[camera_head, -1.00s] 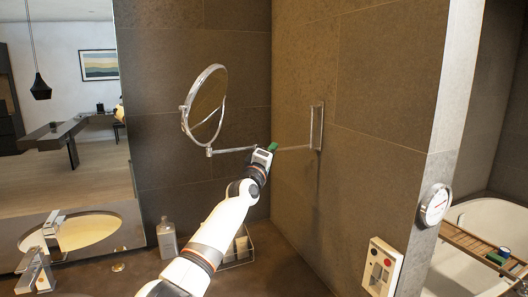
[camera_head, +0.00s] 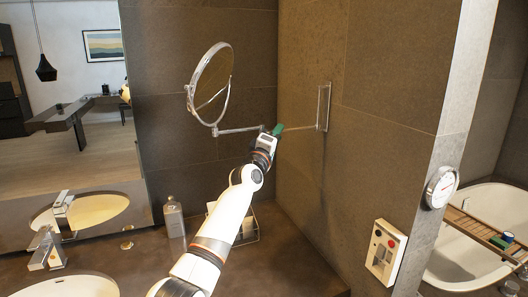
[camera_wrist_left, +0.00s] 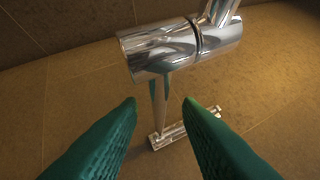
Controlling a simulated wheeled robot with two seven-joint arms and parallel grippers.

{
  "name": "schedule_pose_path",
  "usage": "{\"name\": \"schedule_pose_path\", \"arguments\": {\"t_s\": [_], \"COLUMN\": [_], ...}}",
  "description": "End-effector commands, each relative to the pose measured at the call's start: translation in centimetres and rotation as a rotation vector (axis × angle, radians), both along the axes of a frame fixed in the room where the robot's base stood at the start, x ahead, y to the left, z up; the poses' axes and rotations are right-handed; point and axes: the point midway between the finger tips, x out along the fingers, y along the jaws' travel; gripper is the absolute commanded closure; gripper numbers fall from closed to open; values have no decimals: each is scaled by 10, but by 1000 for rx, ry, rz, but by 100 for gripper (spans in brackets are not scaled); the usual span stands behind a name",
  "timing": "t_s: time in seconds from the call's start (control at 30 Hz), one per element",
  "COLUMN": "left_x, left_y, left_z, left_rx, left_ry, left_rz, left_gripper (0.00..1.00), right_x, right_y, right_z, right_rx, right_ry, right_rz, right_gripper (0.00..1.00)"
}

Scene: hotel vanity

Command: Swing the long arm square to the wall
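The round vanity mirror (camera_head: 212,84) hangs on a chrome two-part arm. Its long arm (camera_head: 302,127) runs from the wall plate (camera_head: 324,107) on the right wall to a joint behind my gripper. It slants to the wall. My left gripper (camera_head: 277,130) is at the joint end of the long arm. In the left wrist view, its two green fingers (camera_wrist_left: 160,104) are apart, with the long arm (camera_wrist_left: 159,103) showing between them and the chrome joint (camera_wrist_left: 180,45) just beyond. I cannot tell whether either finger touches. My right gripper is out of view.
Below are a bottle (camera_head: 174,217) and a wire tray (camera_head: 245,238) on the counter, with a faucet (camera_head: 45,250) at left. A wall box (camera_head: 384,253) and a round dial (camera_head: 440,187) are at right. The counter right of my arm is clear.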

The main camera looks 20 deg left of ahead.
Motion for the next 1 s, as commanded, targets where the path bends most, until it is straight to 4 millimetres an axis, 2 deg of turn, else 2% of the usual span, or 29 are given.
{"name": "schedule_pose_path", "arguments": {"t_s": [0.07, 0.4, 0.6, 1.0], "left_x": [-11, -63, -85, -93], "left_y": [7, 13, 16, 18], "left_z": [-5, -22, -28, -30], "left_rx": [-4, -1, 0, 1], "left_ry": [1, 0, 0, 2], "left_rz": [10, 8, 8, 8], "left_gripper": [68, 68, 68, 68], "right_x": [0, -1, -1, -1], "right_y": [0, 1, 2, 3], "right_z": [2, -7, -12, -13], "right_rx": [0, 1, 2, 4], "right_ry": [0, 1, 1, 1], "right_rz": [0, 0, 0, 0], "right_gripper": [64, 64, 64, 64]}}
